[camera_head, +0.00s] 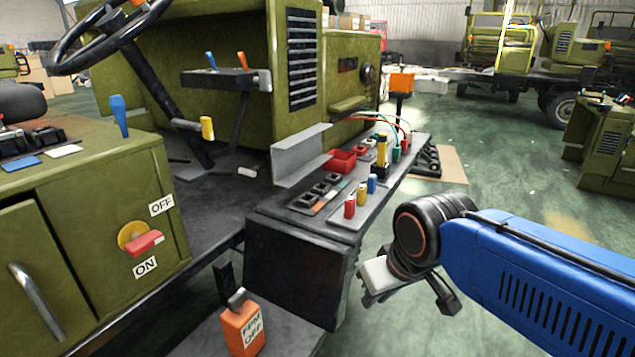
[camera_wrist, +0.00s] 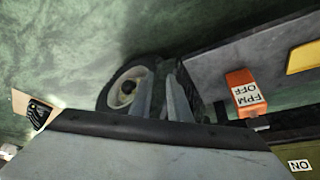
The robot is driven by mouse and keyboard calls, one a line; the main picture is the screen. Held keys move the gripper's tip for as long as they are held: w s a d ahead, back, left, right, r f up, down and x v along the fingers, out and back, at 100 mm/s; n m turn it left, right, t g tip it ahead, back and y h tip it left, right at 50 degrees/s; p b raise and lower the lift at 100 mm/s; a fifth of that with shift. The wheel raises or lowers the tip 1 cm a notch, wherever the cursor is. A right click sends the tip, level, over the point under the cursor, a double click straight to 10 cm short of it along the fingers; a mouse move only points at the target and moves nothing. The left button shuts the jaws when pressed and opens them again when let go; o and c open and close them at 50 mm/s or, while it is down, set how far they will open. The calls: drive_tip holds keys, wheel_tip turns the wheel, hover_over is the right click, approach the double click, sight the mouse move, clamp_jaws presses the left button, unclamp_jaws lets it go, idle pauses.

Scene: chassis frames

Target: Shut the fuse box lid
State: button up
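What looks like the fuse box lid, a grey angled panel (camera_head: 300,155), stands raised at the back left of the dark bench in the head view. In front of it is a row of black sockets (camera_head: 318,190), apparently the fuse box. Red (camera_head: 350,208), yellow (camera_head: 362,194) and blue (camera_head: 372,183) pieces stand beside the sockets. My gripper (camera_wrist: 161,78) shows two grey fingers with a narrow gap, nothing between them. In the head view my wrist is right of and below the bench, apart from the lid; the fingers are hard to make out there.
A red ON/OFF switch (camera_head: 145,242) is on the left green cabinet. A red tray (camera_head: 342,160) and cables lie behind the sockets.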

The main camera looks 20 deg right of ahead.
drive_tip(key=w+r+n, duration=0.1)
drive_tip(key=w+r, duration=0.5)
drive_tip(key=r, duration=0.1)
drive_tip(key=w+a+r+n, duration=0.1)
drive_tip(key=w+r, duration=0.5)
drive_tip(key=r, duration=0.1)
drive_tip(key=w+a+r+n+g+y, duration=0.1)
drive_tip(key=w+r, duration=0.6)
drive_tip(key=shift+w+r+n, duration=0.1)
drive_tip(key=shift+r+n, duration=0.05)
drive_tip(key=shift+n, duration=0.15)
clamp_jaws()
drive_tip(key=w+a+r+n+g+y, duration=0.1)
drive_tip(key=w+r+n, duration=0.1)
drive_tip(key=w+r, duration=0.55)
drive_tip(key=w+a+r+n, duration=0.15)
drive_tip(key=w+r, duration=0.25)
drive_tip(key=w, duration=0.6)
drive_tip(key=x, duration=1)
drive_tip(key=shift+w+d, duration=0.25)
drive_tip(key=shift+d, duration=0.05)
drive_tip(key=shift+r+n, duration=0.15)
drive_tip(key=shift+n, duration=0.1)
